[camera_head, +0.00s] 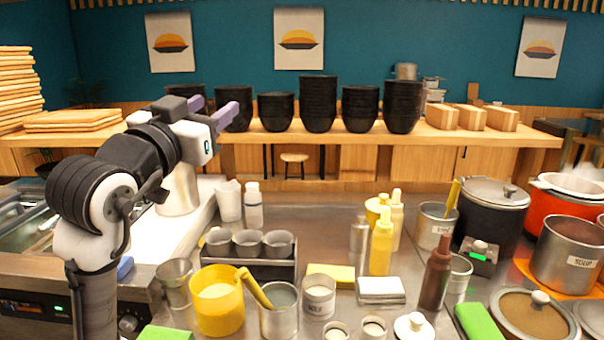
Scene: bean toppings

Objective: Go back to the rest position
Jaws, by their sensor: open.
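My gripper (212,110) is raised at the left of the head view, with its two purple fingers apart and nothing seen between them. It is well above the steel counter (325,218). Behind it in the picture are the stacks of black bowls on the wooden back counter. My arm comes up from the lower left and bends over toward the gripper.
A yellow pot (217,312), a rack of metal cups (249,244) and squeeze bottles (381,248) stand on the counter. A black pot (492,215) and a soup pot (567,254) stand at the right. The steel surface behind the rack is partly clear.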

